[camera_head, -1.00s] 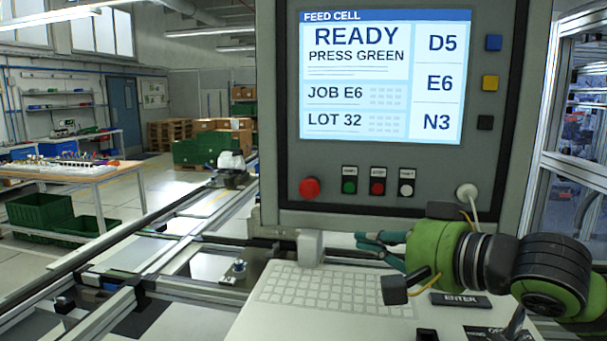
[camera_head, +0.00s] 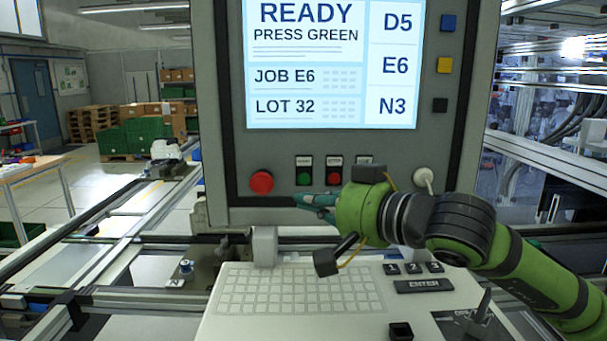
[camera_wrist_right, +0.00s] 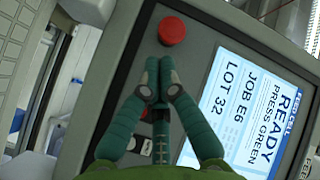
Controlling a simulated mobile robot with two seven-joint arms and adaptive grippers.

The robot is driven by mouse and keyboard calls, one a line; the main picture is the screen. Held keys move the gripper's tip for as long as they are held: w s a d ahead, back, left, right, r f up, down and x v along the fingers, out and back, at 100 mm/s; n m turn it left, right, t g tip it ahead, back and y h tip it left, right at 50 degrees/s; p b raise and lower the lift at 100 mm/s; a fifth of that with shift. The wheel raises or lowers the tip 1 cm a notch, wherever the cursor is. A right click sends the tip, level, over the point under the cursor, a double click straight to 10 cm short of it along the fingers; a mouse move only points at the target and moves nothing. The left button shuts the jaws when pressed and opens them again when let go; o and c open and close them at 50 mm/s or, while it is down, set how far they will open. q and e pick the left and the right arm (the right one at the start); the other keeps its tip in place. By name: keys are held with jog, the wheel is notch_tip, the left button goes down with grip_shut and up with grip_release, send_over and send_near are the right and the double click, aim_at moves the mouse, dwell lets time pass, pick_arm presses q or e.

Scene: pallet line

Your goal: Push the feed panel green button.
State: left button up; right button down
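The green button (camera_head: 304,179) sits on the lower strip of the grey feed panel (camera_head: 218,120), between the large red mushroom button (camera_head: 261,182) and a smaller red button (camera_head: 334,178). My right gripper (camera_head: 301,201) reaches in from the right, its fingertips just below the green button in the picture. I cannot tell whether they touch the panel. In the right wrist view, the two teal fingers (camera_wrist_right: 159,70) meet at their tips, with nothing seen between them. The mushroom button (camera_wrist_right: 172,31) is beyond them; the green button is hidden there. My left gripper is out of view.
The screen (camera_head: 331,65) reads READY, PRESS GREEN. Below the panel is a white keyboard console (camera_head: 230,325) with an ENTER key (camera_head: 424,286) and a joystick (camera_head: 482,308). A white knob (camera_head: 424,177) with a cable is right of the buttons. Rails run along the left.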

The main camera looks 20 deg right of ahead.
aim_at(304, 179)
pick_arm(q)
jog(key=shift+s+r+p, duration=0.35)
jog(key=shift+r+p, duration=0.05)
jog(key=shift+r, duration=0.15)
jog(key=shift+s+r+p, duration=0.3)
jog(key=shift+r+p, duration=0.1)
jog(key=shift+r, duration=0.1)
pick_arm(e)
jog(key=w, duration=0.1)
jog(key=w+d, duration=0.1)
jog(key=w, duration=0.3)
jog(key=shift+w+d, duration=0.25)
jog(key=shift+d, duration=0.05)
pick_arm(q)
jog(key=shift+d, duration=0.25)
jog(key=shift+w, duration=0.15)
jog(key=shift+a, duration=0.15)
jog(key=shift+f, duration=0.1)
pick_arm(e)
jog(key=shift+w, duration=0.15)
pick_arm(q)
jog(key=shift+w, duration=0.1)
pick_arm(e)
jog(key=shift+w+d, duration=0.1)
jog(key=shift+w, duration=0.15)
